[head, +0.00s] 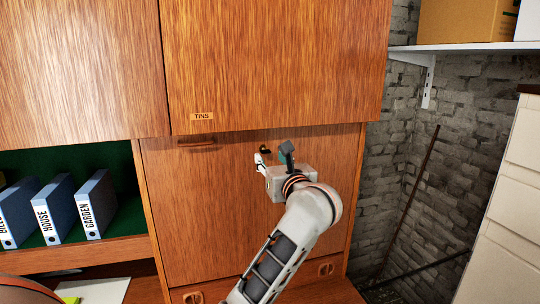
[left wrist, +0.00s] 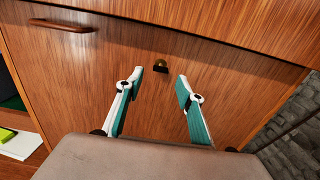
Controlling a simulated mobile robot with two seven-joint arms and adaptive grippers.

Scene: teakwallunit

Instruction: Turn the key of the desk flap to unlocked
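The desk flap (head: 205,215) is a shut upright wooden panel under the upper cabinet. Its small brass and dark lock with the key (head: 265,149) is near the flap's top edge; the key's turn angle is too small to tell. The lock also shows in the left wrist view (left wrist: 161,66), beyond the fingertips and between them. My left gripper (head: 273,155) is in front of the flap at the lock. In the left wrist view its two fingers (left wrist: 160,80) are spread, with nothing between them, apart from the key. My right gripper is not seen.
A wooden handle (head: 197,142) is on the flap, left of the lock. The upper cabinet door (head: 270,60) with a "TINS" label overhangs it. Binders (head: 97,205) stand on the left shelf. A brick wall (head: 400,150) and white drawers (head: 505,220) are at right.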

